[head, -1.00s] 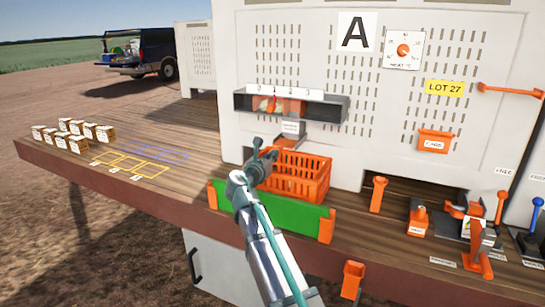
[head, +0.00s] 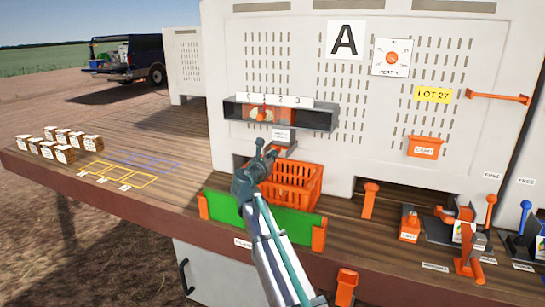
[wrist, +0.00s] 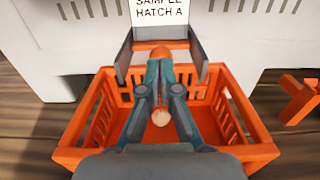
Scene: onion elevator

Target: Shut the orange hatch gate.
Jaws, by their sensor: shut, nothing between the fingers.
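The orange hatch gate (head: 262,115) appears to be the orange piece in the grey slot under the numbers 0 to 3 in the head view; its exact position is too small to tell. Below it is a grey chute (wrist: 125,62), under the label "SAMPLE HATCH A" (wrist: 160,8) in the wrist view. My gripper (head: 270,149) is shut and empty, above the orange crate and close before the chute. In the wrist view my gripper (wrist: 159,72) has an orange patch at its fingertips; I cannot tell what it belongs to, nor whether they touch.
An orange crate (head: 312,187) stands under the gripper, and a pale round thing (wrist: 160,117) shows inside it. A green panel (head: 260,215) is in front of the crate. Orange and blue levers (head: 491,212) stand at the right. Small boxes (head: 65,154) and yellow outlines lie on the left deck.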

